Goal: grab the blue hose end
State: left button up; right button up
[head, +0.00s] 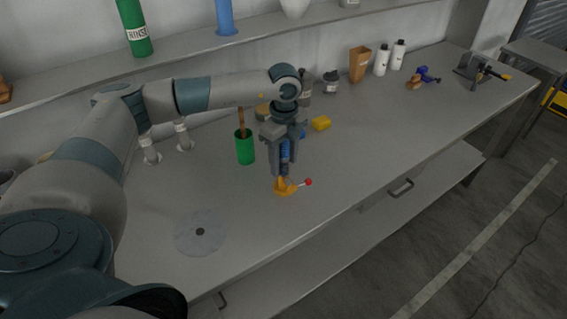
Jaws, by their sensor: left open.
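My left gripper (283,145) points down over the bench, jaws open. A blue ribbed piece (285,151), which looks like the blue hose end, shows upright between its fingers. I cannot tell whether the fingers touch it. Just below is an orange fitting (284,187) with a red-tipped lever, on the bench. The gripper hides part of the blue piece and what lies behind it. My right gripper is not in view.
A green cup (244,147) stands close left of the gripper, and a yellow block (320,123) lies behind right. A round grey disc (200,232) lies at front left. Bottles (381,60) and a brown container (359,64) stand at the back. The right-middle bench (400,125) is clear.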

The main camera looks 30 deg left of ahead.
aim_at(287, 155)
pick_arm(q)
jog(key=shift+c, duration=0.7)
grip_shut()
jog(key=shift+r, duration=0.1)
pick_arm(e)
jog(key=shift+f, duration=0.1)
